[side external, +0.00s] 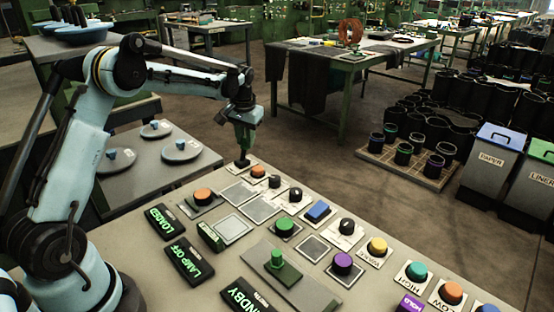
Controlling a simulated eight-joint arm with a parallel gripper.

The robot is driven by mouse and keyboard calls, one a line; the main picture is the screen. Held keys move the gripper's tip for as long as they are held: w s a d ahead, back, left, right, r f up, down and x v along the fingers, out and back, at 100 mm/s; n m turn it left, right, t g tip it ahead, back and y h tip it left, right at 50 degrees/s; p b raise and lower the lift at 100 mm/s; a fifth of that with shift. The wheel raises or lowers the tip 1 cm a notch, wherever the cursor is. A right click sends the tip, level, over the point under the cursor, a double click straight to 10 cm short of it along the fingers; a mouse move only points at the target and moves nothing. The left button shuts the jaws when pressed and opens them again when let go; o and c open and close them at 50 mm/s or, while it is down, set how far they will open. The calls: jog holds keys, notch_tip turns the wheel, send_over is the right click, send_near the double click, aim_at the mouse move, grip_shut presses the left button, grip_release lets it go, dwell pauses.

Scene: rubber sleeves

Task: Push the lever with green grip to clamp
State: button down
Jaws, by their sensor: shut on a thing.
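The lever with the green grip (244,140) stands at the far edge of the grey control panel (130,240), on a small dark base. The grip is a dark green upright shape and looks close to vertical. My gripper (245,122) comes down from above and is shut on the grip, hiding its upper part. The fingertips are small here and hard to make out.
Close to the lever are an orange button (203,195) and black knobs (295,194). A green knob on a green block (277,259), a blue switch (318,211) and lit signs (189,261) also stand on the panel. A side table (150,160) holds round grey lidded pieces.

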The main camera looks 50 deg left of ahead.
jog(key=s+t, duration=0.3)
jog(key=t, duration=0.1)
jog(key=shift+s+f+n+t, duration=0.25)
jog(key=shift+s+t, duration=0.5)
jog(key=shift+t, duration=0.4)
jog(key=shift+s+f+n+t, duration=0.2)
jog(key=shift+s+t, duration=0.5)
jog(key=shift+t, duration=0.45)
jog(key=c, duration=1)
grip_release()
jog(key=shift+o, duration=0.2)
jog(key=v, duration=1.2)
